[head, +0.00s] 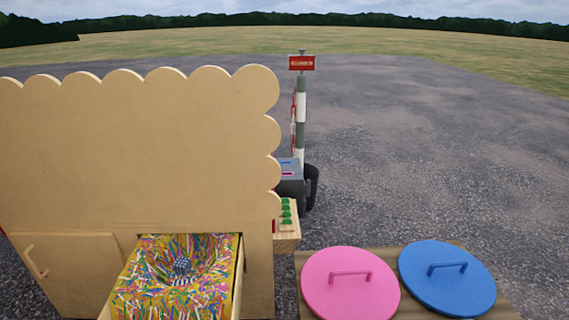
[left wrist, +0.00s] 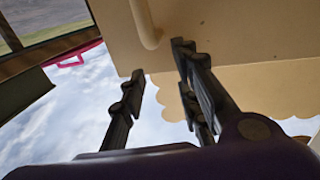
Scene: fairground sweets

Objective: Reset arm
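My left gripper (left wrist: 158,62) shows only in the left wrist view. Its dark fingers are spread apart with nothing between them. A pale bar handle (left wrist: 143,22) on a tan panel (left wrist: 225,30) is just beyond the fingertips; I cannot tell whether anything touches. Neither arm nor gripper shows in the head view, and my right gripper is in no view.
A tan scalloped board (head: 130,140) stands at left, with a handled door (head: 75,262) and an open box of colourful sprinkles (head: 239,270) holding a chequered object (head: 182,266). Pink (head: 335,292) and blue (head: 450,285) lids lie at right. Open asphalt (head: 430,160) lies beyond.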

